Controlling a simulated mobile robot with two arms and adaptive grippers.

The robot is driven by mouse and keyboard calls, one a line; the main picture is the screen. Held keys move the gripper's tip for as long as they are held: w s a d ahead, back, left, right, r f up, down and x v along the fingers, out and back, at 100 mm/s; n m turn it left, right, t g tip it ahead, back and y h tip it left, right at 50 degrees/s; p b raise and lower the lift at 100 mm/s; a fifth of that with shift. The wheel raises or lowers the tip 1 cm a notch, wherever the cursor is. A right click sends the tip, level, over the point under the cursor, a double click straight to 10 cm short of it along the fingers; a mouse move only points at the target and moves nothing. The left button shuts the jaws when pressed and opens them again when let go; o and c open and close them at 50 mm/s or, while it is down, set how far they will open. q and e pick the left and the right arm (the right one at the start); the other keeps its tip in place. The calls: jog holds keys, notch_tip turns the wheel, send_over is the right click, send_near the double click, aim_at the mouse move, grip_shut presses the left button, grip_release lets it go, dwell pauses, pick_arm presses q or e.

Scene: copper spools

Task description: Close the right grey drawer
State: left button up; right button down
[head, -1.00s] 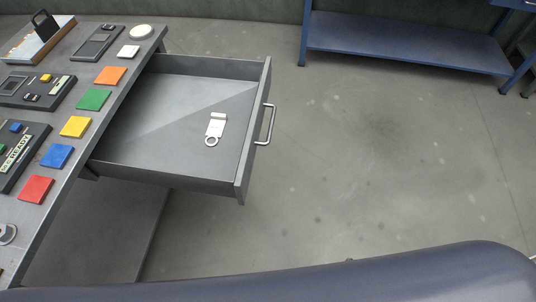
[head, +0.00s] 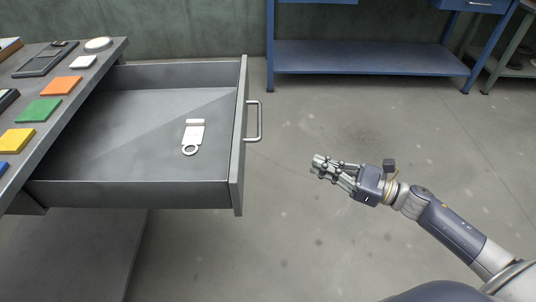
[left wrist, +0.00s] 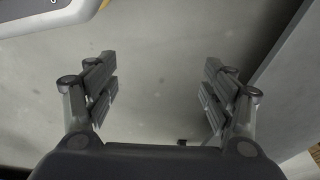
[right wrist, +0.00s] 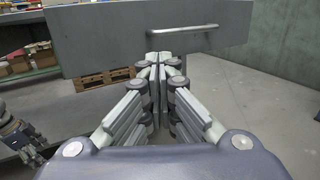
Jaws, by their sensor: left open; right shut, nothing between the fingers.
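The grey drawer (head: 120,195) is pulled out from the grey workbench at the left of the head view. Its front panel (head: 239,150) faces right and carries a metal bar handle (head: 258,122). A flat silver piece with a ring end (head: 194,136) lies inside. My right gripper (head: 318,167) is shut and empty, right of the handle and apart from it. In the right wrist view the drawer front (right wrist: 110,40) and handle (right wrist: 183,32) are ahead of the shut fingers (right wrist: 160,62). My left gripper (left wrist: 160,85) is open and empty; the head view does not show it.
The workbench top (head: 95,85) holds coloured squares, including orange (head: 62,85) and green (head: 39,110), and a round white disc (head: 98,44). A blue shelf (head: 370,57) stands at the back. The floor right of the drawer is open.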

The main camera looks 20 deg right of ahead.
pick_arm(q)
jog(key=shift+s+a+f+p, duration=0.1)
jog(key=shift+s+f+p, duration=0.15)
jog(key=shift+f, duration=0.3)
jog(key=shift+s+f+p, duration=0.1)
jog(key=shift+s+f, duration=0.15)
jog(key=shift+f, duration=0.25)
pick_arm(e)
jog(key=f+x, duration=0.1)
jog(key=x, duration=1.2)
jog(key=shift+w+r, duration=0.3)
jog(key=shift+r, duration=0.15)
jog(key=shift+a, duration=0.15)
pick_arm(q)
jog(key=shift+w+r, duration=0.1)
pick_arm(e)
jog(key=shift+a, duration=0.1)
